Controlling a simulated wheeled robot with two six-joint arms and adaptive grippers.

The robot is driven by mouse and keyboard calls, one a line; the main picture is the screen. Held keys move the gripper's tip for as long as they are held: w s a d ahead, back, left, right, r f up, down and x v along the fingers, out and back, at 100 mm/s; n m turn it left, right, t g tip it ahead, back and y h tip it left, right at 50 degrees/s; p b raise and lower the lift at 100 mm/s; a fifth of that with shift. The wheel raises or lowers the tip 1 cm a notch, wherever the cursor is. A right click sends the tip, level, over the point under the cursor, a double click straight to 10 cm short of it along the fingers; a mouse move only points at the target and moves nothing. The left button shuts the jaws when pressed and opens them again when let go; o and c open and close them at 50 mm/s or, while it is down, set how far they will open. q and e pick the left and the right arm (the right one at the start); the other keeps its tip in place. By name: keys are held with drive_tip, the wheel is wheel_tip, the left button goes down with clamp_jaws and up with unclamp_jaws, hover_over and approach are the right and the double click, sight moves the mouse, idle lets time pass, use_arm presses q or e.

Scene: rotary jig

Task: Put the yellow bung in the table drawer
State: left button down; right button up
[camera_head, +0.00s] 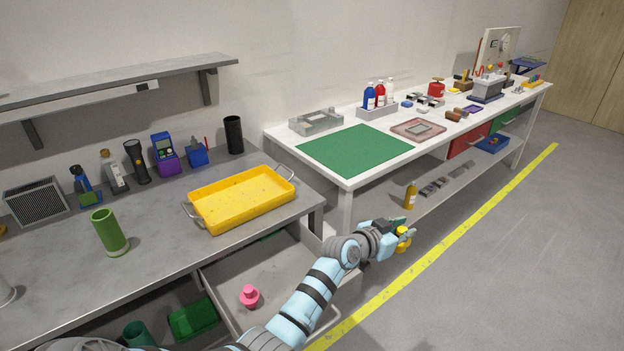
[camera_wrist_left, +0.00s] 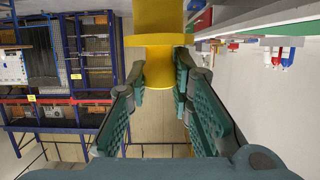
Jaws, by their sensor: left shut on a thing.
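The yellow bung (camera_head: 403,244) is out over the floor, right of the grey bench, clear of any surface. My left gripper (camera_head: 404,234) is shut on it. In the left wrist view the bung (camera_wrist_left: 160,22) sits between the green fingers of the gripper (camera_wrist_left: 158,75). The table drawer (camera_head: 223,272) is pulled out under the grey bench. A pink bung (camera_head: 250,297) stands upright inside the drawer. My left arm reaches across the drawer's right part and hides some of it. My right gripper is not in view.
The grey bench (camera_head: 150,215) holds a yellow tray (camera_head: 240,200), a green cylinder (camera_head: 110,235) and several tools. A white table (camera_head: 290,140) with a green mat (camera_head: 355,150) stands at the right. An amber bottle (camera_head: 411,195) stands on its lower shelf. The drawer's back has free room.

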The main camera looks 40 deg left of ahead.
use_arm(q)
drive_tip(key=s+a+r+n+y+p, duration=0.25)
drive_tip(key=s+a, duration=0.35)
drive_tip(key=a, duration=0.4)
drive_tip(key=s+a+r+n+y+p, duration=0.1)
drive_tip(key=s+a+n+y+p, duration=0.15)
drive_tip(key=s+a, duration=0.6)
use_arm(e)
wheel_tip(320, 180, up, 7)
use_arm(q)
drive_tip(key=shift+m+t, duration=0.3)
drive_tip(key=shift+m, duration=0.1)
drive_tip(key=f+b, duration=0.3)
drive_tip(key=f, duration=0.3)
drive_tip(key=w+a+f+b, duration=0.1)
drive_tip(key=f+b, duration=0.3)
drive_tip(key=f, duration=0.3)
drive_tip(key=w+a+f+b, duration=0.1)
drive_tip(key=f+b, duration=0.3)
drive_tip(key=f, duration=0.3)
drive_tip(key=shift+w+a+f, duration=0.1)
drive_tip(key=shift+w+a, duration=0.1)
drive_tip(key=shift+a, duration=0.05)
drive_tip(key=shift+r, duration=0.2)
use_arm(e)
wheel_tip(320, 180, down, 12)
